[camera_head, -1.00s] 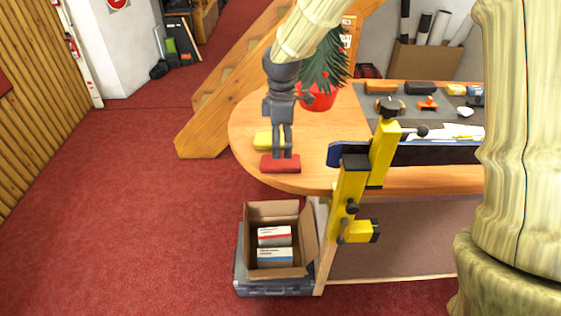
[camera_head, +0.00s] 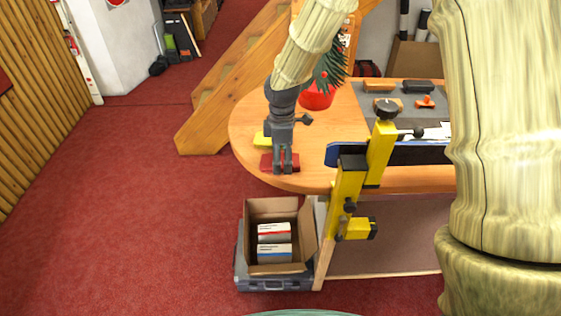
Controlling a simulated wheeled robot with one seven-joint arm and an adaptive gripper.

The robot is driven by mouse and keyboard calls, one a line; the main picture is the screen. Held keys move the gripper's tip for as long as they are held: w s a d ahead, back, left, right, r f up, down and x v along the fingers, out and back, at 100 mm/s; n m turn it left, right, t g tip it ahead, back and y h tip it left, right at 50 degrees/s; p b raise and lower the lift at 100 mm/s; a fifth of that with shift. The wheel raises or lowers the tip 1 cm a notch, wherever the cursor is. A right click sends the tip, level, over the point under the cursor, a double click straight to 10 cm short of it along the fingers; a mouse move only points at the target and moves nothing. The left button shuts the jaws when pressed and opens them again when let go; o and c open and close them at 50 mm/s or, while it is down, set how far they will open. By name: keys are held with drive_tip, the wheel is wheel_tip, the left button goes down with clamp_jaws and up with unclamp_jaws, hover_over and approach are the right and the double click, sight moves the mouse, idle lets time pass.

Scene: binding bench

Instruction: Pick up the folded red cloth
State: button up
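The folded red cloth (camera_head: 266,163) lies flat near the rounded left edge of the wooden table, in the head view. My gripper (camera_head: 282,170) points down at it. Its two dark fingers show a gap between them, so it looks open. The fingertips overlap the middle of the cloth in the picture and hide part of it. I cannot tell whether they touch it.
A yellow folded cloth (camera_head: 261,139) lies just behind the red one. A red pot with a small tree (camera_head: 317,98) stands behind my gripper. A yellow clamp (camera_head: 379,155) and blue-edged bar (camera_head: 410,154) are to the right. An open carton (camera_head: 310,236) sits below.

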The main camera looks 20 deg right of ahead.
sight(282, 159)
drive_tip(key=c, duration=1)
drive_tip(key=shift+r, duration=0.15)
drive_tip(key=shift+r+b, duration=0.45)
drive_tip(key=shift+r, duration=0.15)
drive_tip(key=shift+r+b, duration=0.4)
drive_tip(key=shift+r, duration=0.55)
drive_tip(key=s+b, duration=0.1)
drive_tip(key=s, duration=0.4)
drive_tip(key=s+r+b, duration=0.1)
drive_tip(key=s, duration=0.4)
drive_tip(key=s+b, duration=0.1)
drive_tip(key=s, duration=0.5)
drive_tip(key=shift+d+r+b, duration=0.3)
drive_tip(key=shift+r+b, duration=0.05)
drive_tip(key=shift+b, duration=0.05)
drive_tip(key=o, duration=0.5)
drive_tip(key=shift+c, duration=0.2)
drive_tip(key=c, duration=0.4)
